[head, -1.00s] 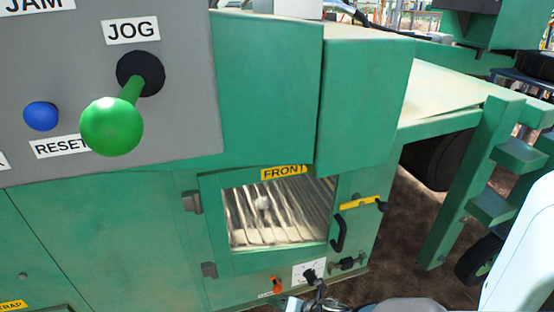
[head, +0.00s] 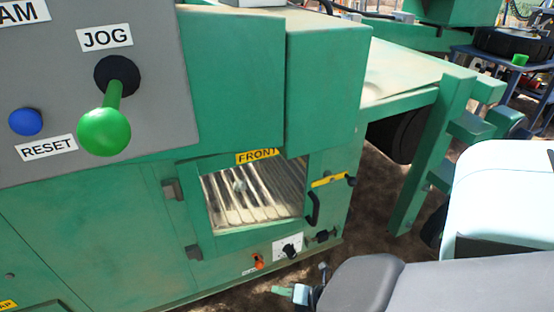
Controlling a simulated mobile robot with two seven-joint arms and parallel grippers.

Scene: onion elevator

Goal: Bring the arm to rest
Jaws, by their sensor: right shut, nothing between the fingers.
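My right gripper (head: 298,292) shows at the bottom edge, below the green machine's front. It is small and partly hidden by my own grey and white arm, which fills the lower right. Its jaws are shut and hold nothing. It looks apart from the machine, with no visible contact. My left gripper is not in view.
A grey panel (head: 165,85) carries a green JOG knob (head: 104,131) and a blue RESET button (head: 25,121). A windowed FRONT door (head: 312,208) has a black handle. A green slatted post (head: 432,150) stands right. Brown ground lies between.

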